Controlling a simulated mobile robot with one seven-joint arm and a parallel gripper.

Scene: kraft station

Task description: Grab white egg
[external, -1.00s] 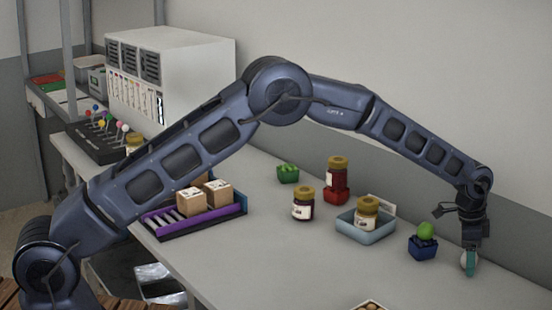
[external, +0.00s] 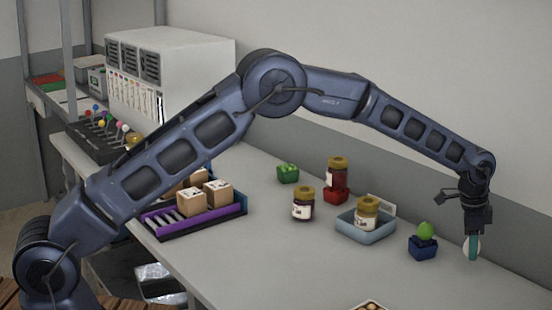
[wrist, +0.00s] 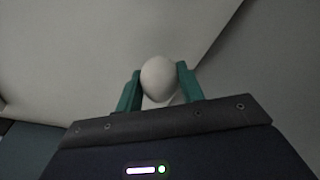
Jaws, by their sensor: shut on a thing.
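The white egg (wrist: 158,78) is held between the two teal fingers of my gripper (wrist: 160,88) in the wrist view. In the external view my gripper (external: 473,246) is at the right end of the counter, pointing down. The egg (external: 466,248) shows there partly behind a teal finger. It appears to be lifted a little above the counter. My gripper is shut on it.
A blue box (external: 423,247) with a green object (external: 425,230) stands just left of my gripper. Further left are a grey-blue tray (external: 357,230) with a jar, a dark jar (external: 303,205), and a red jar (external: 337,172). The wall (external: 450,90) is behind. The counter in front is mostly clear.

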